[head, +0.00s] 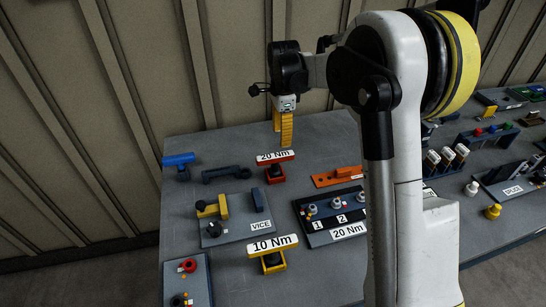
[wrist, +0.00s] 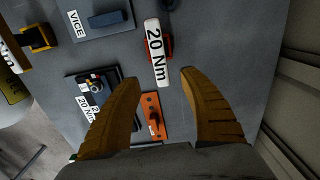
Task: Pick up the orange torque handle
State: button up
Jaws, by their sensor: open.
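An orange plate (head: 325,181) with a raised orange bar handle (head: 345,172) lies on the grey table, right of the red 20 Nm tool in the head view. In the wrist view the orange plate (wrist: 148,102) and its bar (wrist: 153,122) show between my fingers, low in the picture. I cannot tell for certain that this bar is the torque handle. My gripper (head: 284,139) points down above the back of the table, open and empty. Its yellow fingers are spread wide in the wrist view (wrist: 160,82).
A red tool (head: 275,173) labelled 20 Nm stands nearby, also ahead of my fingers in the wrist view (wrist: 155,48). A yellow 10 Nm tool (head: 273,262), VICE plate (head: 235,228) and numbered station (head: 318,237) stand forward. A blue T-handle (head: 180,162) lies left. A wall rises behind.

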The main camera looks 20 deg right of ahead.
aim_at(280, 154)
notch_tip(280, 154, down, 11)
jog(key=b, duration=0.4)
jog(key=shift+a, duration=0.15)
jog(key=shift+r, duration=0.1)
grip_shut()
